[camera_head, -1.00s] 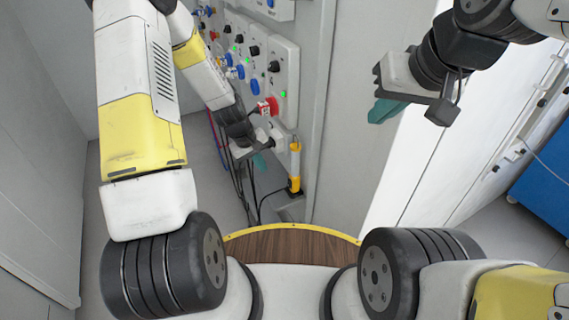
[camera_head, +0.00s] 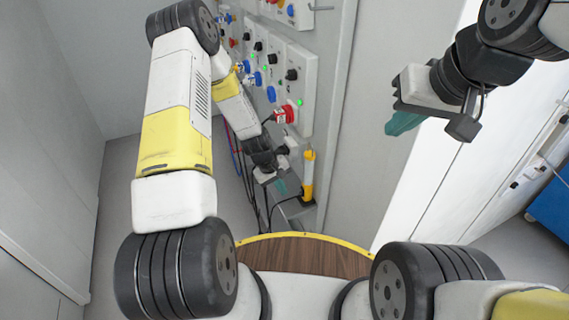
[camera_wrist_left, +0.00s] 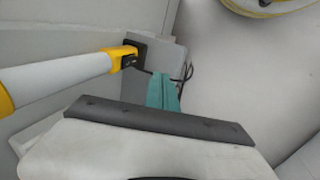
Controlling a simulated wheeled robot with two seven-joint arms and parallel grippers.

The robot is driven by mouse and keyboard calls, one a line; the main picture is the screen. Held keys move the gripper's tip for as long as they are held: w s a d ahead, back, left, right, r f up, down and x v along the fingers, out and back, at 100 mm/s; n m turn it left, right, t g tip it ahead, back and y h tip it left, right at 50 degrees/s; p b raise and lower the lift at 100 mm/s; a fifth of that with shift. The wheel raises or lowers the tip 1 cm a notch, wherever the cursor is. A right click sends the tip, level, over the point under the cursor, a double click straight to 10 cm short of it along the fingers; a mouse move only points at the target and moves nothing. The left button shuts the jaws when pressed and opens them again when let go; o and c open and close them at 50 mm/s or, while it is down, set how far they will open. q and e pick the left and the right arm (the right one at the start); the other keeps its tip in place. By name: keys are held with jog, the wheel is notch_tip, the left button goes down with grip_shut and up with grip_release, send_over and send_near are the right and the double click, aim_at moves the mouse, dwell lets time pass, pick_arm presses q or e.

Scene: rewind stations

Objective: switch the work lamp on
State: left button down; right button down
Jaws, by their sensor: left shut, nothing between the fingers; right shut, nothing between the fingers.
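The work lamp (camera_head: 308,175) is an upright stick with a yellow top, a pale tube and a yellow lower part. It stands by the foot of the panel wall. It also crosses the left side of the left wrist view (camera_wrist_left: 60,75), its yellow foot in a black holder. I cannot tell whether it is lit; no switch is clear. My left gripper (camera_head: 281,187) is shut and empty, just left of the lamp's lower part. Its teal fingertips (camera_wrist_left: 163,92) show apart from the lamp in the wrist view. My right gripper (camera_head: 404,123) is shut and empty, in the air.
A panel (camera_head: 292,75) with knobs, blue plugs, green lights and a red switch rises above my left gripper. Black cables hang behind that gripper. A grey bracket (camera_head: 297,207) is at the lamp's foot. A blue cabinet (camera_head: 552,195) stands far right.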

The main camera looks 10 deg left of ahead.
aim_at(301, 192)
pick_arm(q)
jog(key=x, duration=0.4)
jog(key=shift+s, duration=0.1)
jog(key=shift+w+d, duration=0.35)
jog(key=shift+d, duration=0.25)
jog(key=shift+w+d, duration=0.35)
jog(key=shift+d, duration=0.2)
jog(key=shift+w+d+f, duration=0.15)
jog(key=shift+w+d, duration=0.2)
jog(key=shift+d, duration=0.2)
jog(key=shift+d, duration=0.1)
jog(key=shift+w+d+f, duration=0.1)
jog(key=shift+w+d, duration=0.05)
